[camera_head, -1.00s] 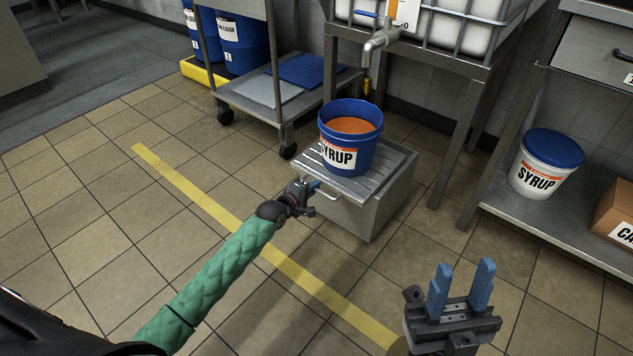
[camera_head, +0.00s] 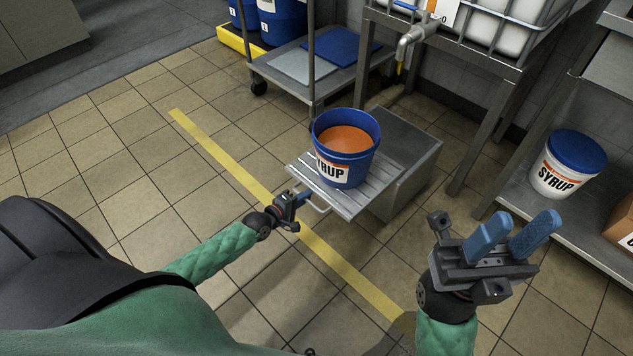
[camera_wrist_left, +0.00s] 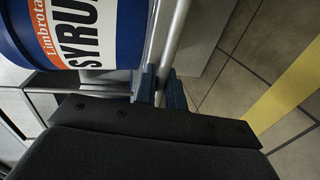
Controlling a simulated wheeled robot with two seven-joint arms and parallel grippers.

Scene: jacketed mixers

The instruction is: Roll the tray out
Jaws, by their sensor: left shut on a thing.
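The slatted metal tray (camera_head: 348,203) sticks out of the front of a steel box stand (camera_head: 408,180), toward me. A blue open bucket labelled SYRUP (camera_head: 345,168), filled with orange stuff, stands upright on it. My left gripper (camera_head: 303,198) is shut on the tray's handle (camera_head: 319,208) at the front edge. In the left wrist view, its blue fingers (camera_wrist_left: 160,85) sit around the handle bar (camera_wrist_left: 178,32), close to the bucket (camera_wrist_left: 105,40). My right gripper (camera_head: 523,219) is open and empty at the right, apart from the tray.
A steel rack with a tap (camera_head: 412,38) stands behind the box. A wheeled cart (camera_head: 320,86) is at the back. A white syrup bucket with a blue lid (camera_head: 567,165) stands on the right shelf. Tiled floor with a yellow line (camera_head: 225,157) is clear in front.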

